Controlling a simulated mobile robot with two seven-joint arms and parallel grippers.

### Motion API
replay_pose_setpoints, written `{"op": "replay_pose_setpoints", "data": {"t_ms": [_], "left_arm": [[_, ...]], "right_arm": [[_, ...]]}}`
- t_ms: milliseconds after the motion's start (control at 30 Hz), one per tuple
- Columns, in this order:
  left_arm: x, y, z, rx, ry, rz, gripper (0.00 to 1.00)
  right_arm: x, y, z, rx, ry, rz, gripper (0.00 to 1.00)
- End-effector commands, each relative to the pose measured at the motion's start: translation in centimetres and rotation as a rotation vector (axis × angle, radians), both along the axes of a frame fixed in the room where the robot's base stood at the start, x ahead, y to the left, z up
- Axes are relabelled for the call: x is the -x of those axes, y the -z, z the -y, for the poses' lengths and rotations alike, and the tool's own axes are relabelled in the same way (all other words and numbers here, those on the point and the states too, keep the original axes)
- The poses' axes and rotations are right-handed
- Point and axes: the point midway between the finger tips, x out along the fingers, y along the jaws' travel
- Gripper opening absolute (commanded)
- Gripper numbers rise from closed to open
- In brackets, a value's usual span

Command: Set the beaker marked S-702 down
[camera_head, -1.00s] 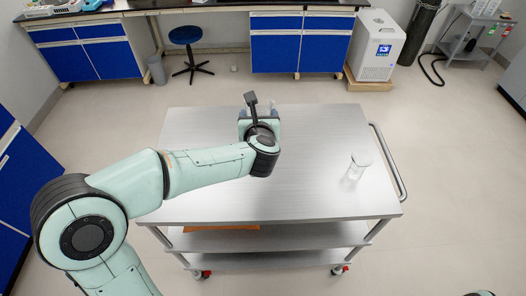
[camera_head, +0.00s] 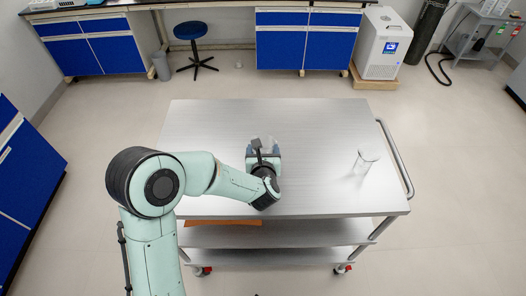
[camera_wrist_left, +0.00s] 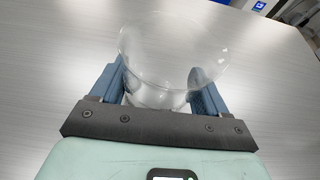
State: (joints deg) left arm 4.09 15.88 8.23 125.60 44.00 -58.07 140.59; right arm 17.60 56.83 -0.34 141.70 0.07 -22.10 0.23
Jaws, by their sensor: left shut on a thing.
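A clear glass beaker (camera_wrist_left: 172,50) stands between the two blue fingers of my left gripper (camera_wrist_left: 158,88) in the left wrist view. The fingers are shut on its sides, and its wide rim faces the camera. In the head view my left gripper (camera_head: 264,150) is over the middle of the steel cart top (camera_head: 215,130), with the beaker only faintly visible beyond it. I cannot tell whether its base touches the cart. No S-702 marking is readable. My right gripper is not in view.
Another clear glass beaker (camera_head: 365,161) stands on the right part of the cart top. A rail handle (camera_head: 395,158) runs along the cart's right edge. The cart top is bare elsewhere, with free room to the left and at the back.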

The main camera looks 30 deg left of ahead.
Motion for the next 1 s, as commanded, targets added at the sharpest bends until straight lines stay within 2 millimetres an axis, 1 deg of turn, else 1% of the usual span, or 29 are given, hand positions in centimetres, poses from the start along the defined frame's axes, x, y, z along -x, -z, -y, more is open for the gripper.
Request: {"op": "replay_pose_setpoints", "data": {"t_ms": [233,367,400,467,500,700,833,933,1000], "left_arm": [[0.0,0.0,0.0,0.0,0.001,0.002,0.38],[0.0,0.3,0.0,0.0,0.001,0.002,0.38],[0.0,0.3,0.0,-0.001,0.0,0.001,0.78],[0.0,0.2,0.0,0.0,0.001,0.001,0.98],[0.0,0.2,0.0,0.0,0.001,0.001,1.0],[0.0,0.2,0.0,0.0,0.001,0.001,1.0],[0.1,-0.3,0.2,0.0,0.002,0.001,1.0],[1.4,-0.8,1.1,0.0,0.006,0.004,1.0],[2.6,-1.3,1.7,-0.001,0.005,0.004,1.0]], "right_arm": [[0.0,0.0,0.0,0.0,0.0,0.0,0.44],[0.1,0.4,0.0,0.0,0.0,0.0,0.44],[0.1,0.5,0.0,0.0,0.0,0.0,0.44],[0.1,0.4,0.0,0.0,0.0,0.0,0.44],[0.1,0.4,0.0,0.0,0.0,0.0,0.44],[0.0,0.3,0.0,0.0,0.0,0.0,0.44],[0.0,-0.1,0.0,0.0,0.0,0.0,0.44],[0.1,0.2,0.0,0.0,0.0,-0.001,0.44],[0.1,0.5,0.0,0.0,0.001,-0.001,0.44]]}}
